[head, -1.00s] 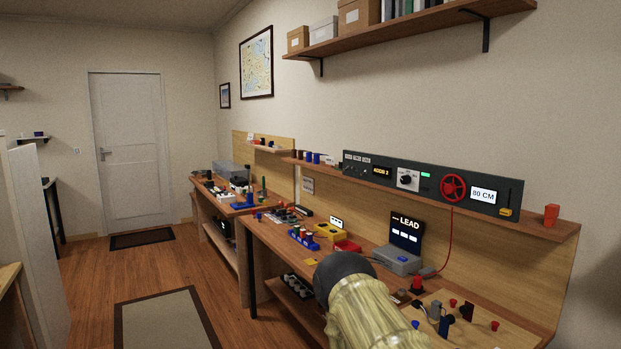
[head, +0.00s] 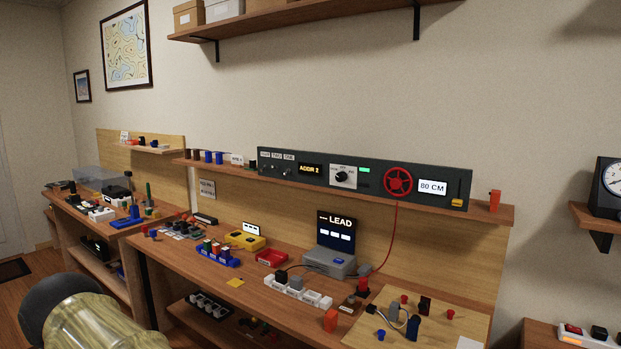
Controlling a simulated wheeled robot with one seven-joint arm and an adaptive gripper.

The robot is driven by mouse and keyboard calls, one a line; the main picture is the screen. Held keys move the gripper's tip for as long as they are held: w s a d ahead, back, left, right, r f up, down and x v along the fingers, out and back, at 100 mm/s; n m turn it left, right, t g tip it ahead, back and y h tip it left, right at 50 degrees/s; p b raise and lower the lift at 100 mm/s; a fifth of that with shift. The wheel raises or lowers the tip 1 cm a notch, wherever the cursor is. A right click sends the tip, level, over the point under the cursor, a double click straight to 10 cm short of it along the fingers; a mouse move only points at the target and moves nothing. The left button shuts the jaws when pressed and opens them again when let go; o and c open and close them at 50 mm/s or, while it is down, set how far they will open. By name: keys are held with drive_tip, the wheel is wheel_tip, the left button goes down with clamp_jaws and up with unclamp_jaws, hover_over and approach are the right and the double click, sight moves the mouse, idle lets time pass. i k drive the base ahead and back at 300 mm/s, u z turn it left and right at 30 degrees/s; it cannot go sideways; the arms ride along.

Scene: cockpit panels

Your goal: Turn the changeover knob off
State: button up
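A dark control panel (head: 304,180) stands on the shelf above the workbench. A black rotary knob (head: 343,176) sits on a white plate near its middle; the small print around it is too small to read, so I cannot tell its setting. Smaller toggles or knobs (head: 287,172) sit at the panel's left end under white labels. I cannot tell from the lettering which control is the changeover knob. A part of my own arm shows at the lower left, well away from the panel. My gripper's fingers are not in view.
The panel also holds a red handwheel (head: 398,181), an "80 CM" display (head: 432,187) and a yellow-handled slider (head: 457,201). A "LEAD" screen device (head: 336,232) stands on the bench below. A red cable hangs from the handwheel. An orange cup (head: 494,201) stands right of the panel.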

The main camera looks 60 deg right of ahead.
sight(340, 177)
drive_tip(key=z, duration=0.65)
drive_tip(key=i, duration=1.1)
drive_tip(key=z, duration=0.95)
